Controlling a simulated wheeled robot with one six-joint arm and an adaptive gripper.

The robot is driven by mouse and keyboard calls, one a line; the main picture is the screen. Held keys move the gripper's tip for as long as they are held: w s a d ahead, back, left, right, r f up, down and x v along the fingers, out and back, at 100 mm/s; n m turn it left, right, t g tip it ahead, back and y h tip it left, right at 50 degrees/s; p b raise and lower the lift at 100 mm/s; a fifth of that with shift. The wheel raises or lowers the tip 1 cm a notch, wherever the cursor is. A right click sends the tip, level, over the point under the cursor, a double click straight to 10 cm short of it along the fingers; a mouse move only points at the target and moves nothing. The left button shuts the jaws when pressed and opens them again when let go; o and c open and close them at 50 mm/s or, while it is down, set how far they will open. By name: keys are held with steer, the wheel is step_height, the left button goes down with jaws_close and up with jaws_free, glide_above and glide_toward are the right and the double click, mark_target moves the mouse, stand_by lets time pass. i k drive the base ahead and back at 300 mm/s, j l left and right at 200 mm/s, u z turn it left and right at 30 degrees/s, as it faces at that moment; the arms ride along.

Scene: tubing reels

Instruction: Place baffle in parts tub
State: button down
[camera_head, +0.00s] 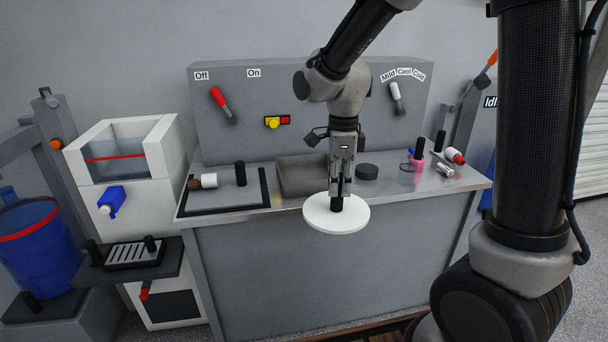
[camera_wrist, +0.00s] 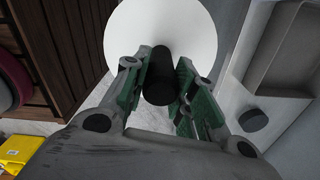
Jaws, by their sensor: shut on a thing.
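The baffle appears to be the white round disc (camera_head: 318,220) with a black upright handle. My gripper (camera_head: 339,192) is shut on the black handle and holds the disc in front of the counter's front edge. In the wrist view my gripper (camera_wrist: 161,88) has its green-padded fingers on either side of the handle (camera_wrist: 160,70), with the white disc (camera_wrist: 192,25) beyond. A grey open-topped tub (camera_head: 298,180) is set in the counter behind the disc, and it also shows in the wrist view (camera_wrist: 283,48). Its inside is partly hidden by my gripper.
A blue bin (camera_head: 38,250) stands far left.

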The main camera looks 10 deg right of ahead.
mark_target(307, 180)
steer(key=i, duration=1.15)
